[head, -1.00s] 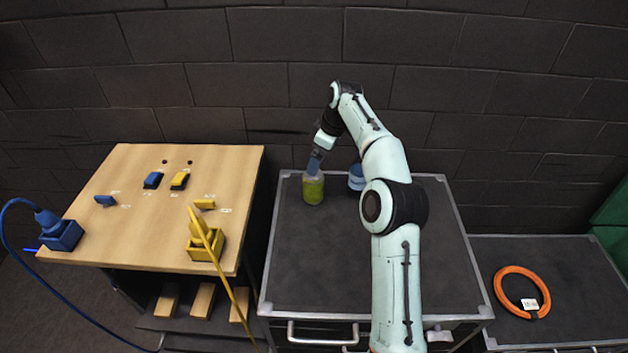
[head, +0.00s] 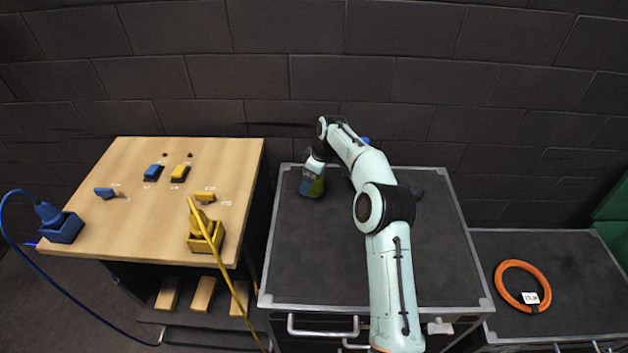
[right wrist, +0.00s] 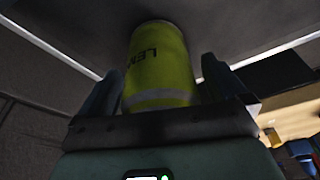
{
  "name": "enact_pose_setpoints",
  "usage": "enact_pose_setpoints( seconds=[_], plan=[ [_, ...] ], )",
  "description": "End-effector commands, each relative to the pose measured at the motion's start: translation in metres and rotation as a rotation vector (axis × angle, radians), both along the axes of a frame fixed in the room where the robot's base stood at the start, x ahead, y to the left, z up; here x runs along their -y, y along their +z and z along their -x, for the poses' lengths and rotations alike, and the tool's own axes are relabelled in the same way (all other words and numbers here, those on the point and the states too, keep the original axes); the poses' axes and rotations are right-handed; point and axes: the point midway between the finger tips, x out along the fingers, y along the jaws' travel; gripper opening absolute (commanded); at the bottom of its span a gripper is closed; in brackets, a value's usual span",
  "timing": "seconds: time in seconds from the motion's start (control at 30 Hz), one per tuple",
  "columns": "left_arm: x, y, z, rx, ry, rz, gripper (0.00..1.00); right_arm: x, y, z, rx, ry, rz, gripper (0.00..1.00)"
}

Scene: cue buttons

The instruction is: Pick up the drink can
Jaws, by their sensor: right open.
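The drink can (right wrist: 160,60) is yellow-green with a pale band and dark lettering that begins "LEM". In the right wrist view it sits between the two fingers of my right gripper (right wrist: 158,88), which are open on either side of it. Whether either finger touches it is unclear. My left gripper is not in view.
A wooden bench (head: 130,215) with blue and yellow plugs and switches stands at the left. An orange ring (head: 503,292) lies on the lower surface at the right. A dark brick wall (head: 450,100) is behind. The cabinet's front left top is clear.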

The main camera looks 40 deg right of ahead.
Motion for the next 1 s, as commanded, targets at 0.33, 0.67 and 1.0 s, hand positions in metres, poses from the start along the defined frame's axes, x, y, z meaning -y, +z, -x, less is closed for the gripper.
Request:
enact_pose_setpoints(
  seconds=[0.33,0.67,1.0],
  plan=[
    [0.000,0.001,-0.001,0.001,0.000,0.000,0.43,0.000,0.001,-0.001,0.001,0.000,0.000,0.45],
    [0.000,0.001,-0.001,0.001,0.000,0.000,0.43,0.000,0.002,-0.001,0.001,0.000,0.000,0.44],
    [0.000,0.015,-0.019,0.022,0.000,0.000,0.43,0.000,0.057,-0.003,0.009,0.001,0.003,0.43]
  ],
)
